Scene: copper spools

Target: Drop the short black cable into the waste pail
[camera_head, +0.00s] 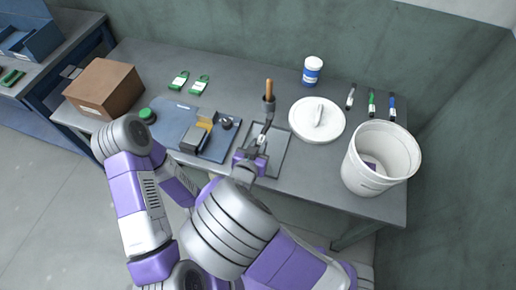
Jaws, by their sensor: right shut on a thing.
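My right gripper (257,151) is over the grey tray (275,160) near the table's front edge. It is shut on a small, thin, dark thing that looks like the short black cable (264,134); the gripper hides part of it. The white waste pail (357,172) stands upright and open at the table's right end, well to the right of the gripper. Something dark shows inside it. My left arm comes in at the left, but its gripper is hidden.
A round white lid (316,119) lies between tray and pail. A dark holder with a wooden handle (269,88) stands behind the gripper. A blue-labelled jar (312,71), several markers (371,102) and a cardboard box (104,88) are on the table.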

